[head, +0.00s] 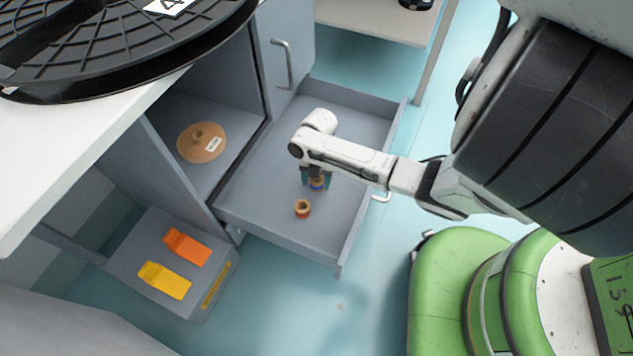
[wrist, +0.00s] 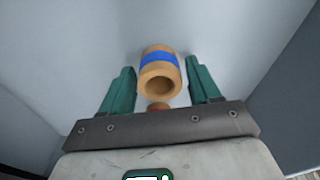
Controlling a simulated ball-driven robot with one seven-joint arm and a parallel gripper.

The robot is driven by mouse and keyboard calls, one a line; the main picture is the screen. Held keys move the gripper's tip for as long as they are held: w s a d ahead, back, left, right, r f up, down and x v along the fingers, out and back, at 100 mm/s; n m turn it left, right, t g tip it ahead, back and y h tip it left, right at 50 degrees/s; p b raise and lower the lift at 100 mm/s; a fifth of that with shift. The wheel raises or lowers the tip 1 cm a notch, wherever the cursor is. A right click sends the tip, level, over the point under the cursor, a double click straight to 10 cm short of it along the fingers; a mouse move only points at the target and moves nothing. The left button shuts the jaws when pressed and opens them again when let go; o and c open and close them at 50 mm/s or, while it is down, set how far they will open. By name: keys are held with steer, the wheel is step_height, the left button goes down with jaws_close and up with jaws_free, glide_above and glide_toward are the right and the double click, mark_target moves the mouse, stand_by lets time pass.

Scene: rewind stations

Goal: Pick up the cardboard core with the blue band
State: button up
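The cardboard core with the blue band (head: 317,185) stands in the open grey drawer. In the wrist view the core (wrist: 159,58) shows its tan tube, blue band and hollow end. My gripper (head: 316,179) is over the drawer at this core. In the wrist view my gripper (wrist: 160,67) is open, with one teal finger on each side of the core and a visible gap on both sides. I cannot tell how deep the core sits between the fingers. In the head view the fingers and wrist hide part of it.
A second core with a reddish band (head: 303,209) stands close by in the drawer (head: 270,190); the drawer walls surround both. A brown disc (head: 201,143) lies in the cabinet to the left. A black reel (head: 110,60) rests on the counter.

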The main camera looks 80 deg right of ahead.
steer(key=c, duration=0.8)
